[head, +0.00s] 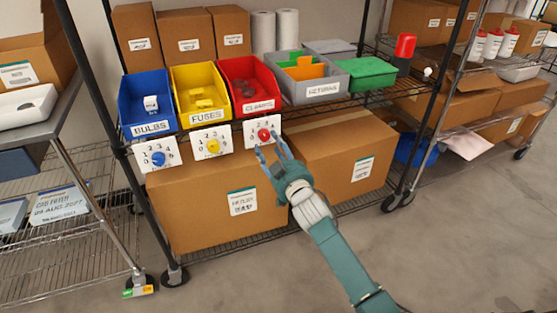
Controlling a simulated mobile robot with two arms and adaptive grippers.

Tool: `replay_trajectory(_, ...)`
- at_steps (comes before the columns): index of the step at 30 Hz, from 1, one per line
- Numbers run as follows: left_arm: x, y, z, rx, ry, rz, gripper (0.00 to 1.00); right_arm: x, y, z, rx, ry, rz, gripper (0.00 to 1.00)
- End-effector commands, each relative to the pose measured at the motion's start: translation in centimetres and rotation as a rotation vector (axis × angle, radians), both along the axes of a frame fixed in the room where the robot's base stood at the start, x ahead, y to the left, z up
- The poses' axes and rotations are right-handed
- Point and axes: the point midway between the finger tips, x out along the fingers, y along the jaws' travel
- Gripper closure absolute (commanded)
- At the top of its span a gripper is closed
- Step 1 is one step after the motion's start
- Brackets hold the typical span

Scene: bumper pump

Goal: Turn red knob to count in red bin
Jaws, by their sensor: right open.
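The red knob (264,135) sits on a white numbered dial plate (251,128) below the red bin (233,73). The red bin is labelled CLAMPS and holds a few reddish items, too small to count surely. My right gripper (271,153) is open. Its two blue-grey fingers point up toward the plate, with the fingertips just below and beside the red knob. I cannot tell whether they touch it. The gripper and fingers cover the lower part of that plate, so some numbers are hidden. My left gripper is not in view.
A blue BULBS bin (126,107) and yellow FUSES bin (181,82) stand left of the red one, with a blue knob (158,159) and yellow knob (213,146) below. A grey RETURNS bin (284,84) is at right. Large cardboard boxes (200,215) fill the lower shelf.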

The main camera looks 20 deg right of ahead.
Motion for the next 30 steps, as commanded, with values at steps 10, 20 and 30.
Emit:
replay_trajectory(10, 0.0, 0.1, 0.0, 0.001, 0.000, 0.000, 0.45, -6.8, -0.2, -0.2, 0.001, 0.003, 0.000, 0.53)
replay_trajectory(20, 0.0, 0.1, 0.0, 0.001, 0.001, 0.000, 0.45, -8.0, -0.2, -0.1, 0.001, 0.002, 0.001, 0.53)
replay_trajectory(30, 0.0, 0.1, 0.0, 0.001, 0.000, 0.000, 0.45, -8.1, -0.2, -0.5, 0.001, 0.011, -0.001, 0.53)
